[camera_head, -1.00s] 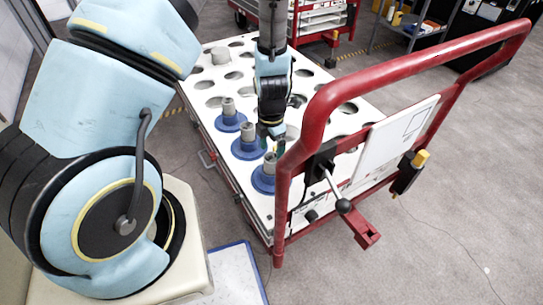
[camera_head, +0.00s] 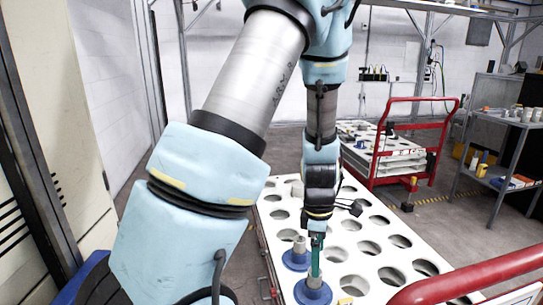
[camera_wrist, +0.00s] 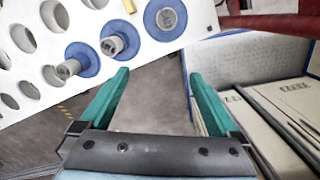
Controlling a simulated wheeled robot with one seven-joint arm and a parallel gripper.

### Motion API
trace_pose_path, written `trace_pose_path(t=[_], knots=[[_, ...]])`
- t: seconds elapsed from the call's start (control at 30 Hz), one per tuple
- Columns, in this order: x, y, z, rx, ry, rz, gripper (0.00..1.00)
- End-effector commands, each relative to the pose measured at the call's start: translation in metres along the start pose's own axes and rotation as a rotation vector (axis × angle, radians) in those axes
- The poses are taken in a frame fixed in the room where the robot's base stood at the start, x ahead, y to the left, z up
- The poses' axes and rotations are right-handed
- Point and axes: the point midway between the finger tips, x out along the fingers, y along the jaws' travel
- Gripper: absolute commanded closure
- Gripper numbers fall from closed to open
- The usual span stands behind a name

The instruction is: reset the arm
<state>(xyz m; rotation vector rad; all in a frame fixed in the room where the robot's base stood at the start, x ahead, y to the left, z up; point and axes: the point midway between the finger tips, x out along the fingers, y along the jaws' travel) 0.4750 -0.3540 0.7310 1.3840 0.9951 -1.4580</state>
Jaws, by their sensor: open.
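My gripper (camera_head: 317,248) has green fingers. They stand apart with nothing between them in the wrist view (camera_wrist: 158,75). In the head view it hangs over the near left part of a white cart top (camera_head: 366,264) with rows of round holes. Two grey holders with blue flanges, one (camera_head: 296,260) left of the fingers and one (camera_head: 313,292) below them, stand in the cart top. In the wrist view three such holders show beyond the fingertips: left (camera_wrist: 82,60), middle (camera_wrist: 119,38) and right (camera_wrist: 165,18). I cannot tell whether the fingers touch anything.
The cart's red handle (camera_head: 470,272) rises at the lower right. A second cart with a red frame (camera_head: 414,101) stands behind. A shelf (camera_head: 505,150) with small items is at the right. In the wrist view, pale panels (camera_wrist: 262,105) lie right of the fingers, with floor between the fingers.

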Motion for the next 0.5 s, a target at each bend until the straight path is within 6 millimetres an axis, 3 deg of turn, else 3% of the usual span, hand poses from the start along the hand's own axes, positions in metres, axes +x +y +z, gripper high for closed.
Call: trace_pose_path(t=[0.03,0.2,0.4,0.5], knots=[[-0.036,0.001,-0.018,0.106,-0.010,0.017,0.03],[-0.111,-0.013,-0.072,0.541,0.003,0.057,0.03],[-0.181,-0.042,-0.128,1.016,0.079,0.075,0.03],[-0.203,-0.055,-0.147,1.187,0.119,0.065,0.03]])
